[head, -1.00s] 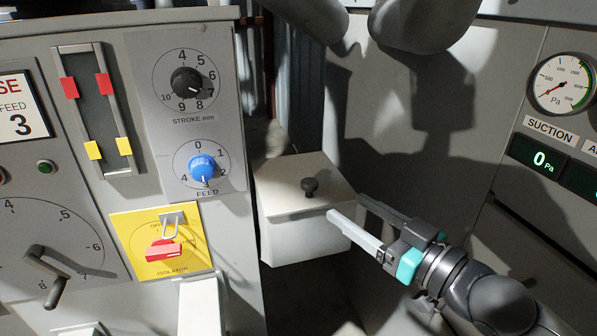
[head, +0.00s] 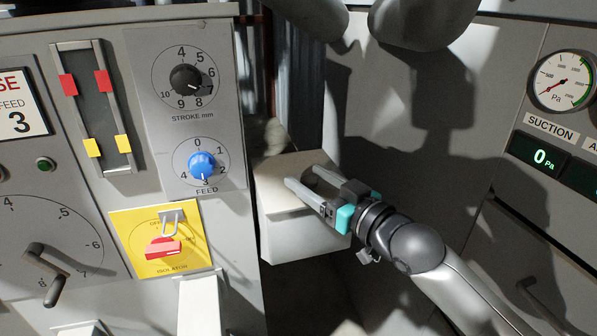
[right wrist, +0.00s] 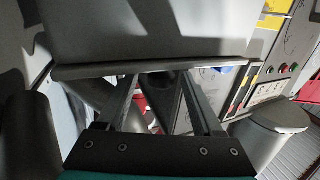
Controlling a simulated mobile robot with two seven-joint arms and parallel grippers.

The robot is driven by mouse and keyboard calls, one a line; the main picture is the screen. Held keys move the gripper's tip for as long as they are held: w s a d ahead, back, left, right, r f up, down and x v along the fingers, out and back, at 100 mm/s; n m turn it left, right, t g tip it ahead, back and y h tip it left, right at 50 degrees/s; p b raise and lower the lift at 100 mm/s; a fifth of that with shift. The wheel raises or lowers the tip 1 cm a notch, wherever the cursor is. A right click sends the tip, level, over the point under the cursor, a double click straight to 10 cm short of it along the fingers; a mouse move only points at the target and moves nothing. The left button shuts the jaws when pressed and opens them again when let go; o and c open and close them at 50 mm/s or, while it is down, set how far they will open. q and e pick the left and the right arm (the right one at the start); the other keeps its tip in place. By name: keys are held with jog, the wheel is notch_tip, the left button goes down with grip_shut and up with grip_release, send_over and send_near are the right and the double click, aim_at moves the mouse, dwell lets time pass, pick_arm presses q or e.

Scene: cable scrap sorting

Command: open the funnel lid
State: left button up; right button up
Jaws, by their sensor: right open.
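The funnel lid (head: 270,185) is the pale, flat top of a light grey box-like funnel (head: 298,238), between the control panel and the grey wall. The lid lies closed. My right gripper (head: 303,177) is open, with its fingers above the lid where its dark knob stood in view earlier. The knob is now hidden behind the gripper in the head view. In the right wrist view the two fingers (right wrist: 160,85) are spread, with a dark shape between them that I cannot make out clearly. My left gripper is not in view.
The control panel with a blue feed knob (head: 202,166) and a yellow isolator plate (head: 163,240) stands close left of the funnel. A suction gauge (head: 562,82) is on the right wall. Large grey rounded parts (head: 420,22) hang above.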

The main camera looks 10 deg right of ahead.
aim_at(299, 172)
jog(key=shift+x, duration=1.85)
grip_shut()
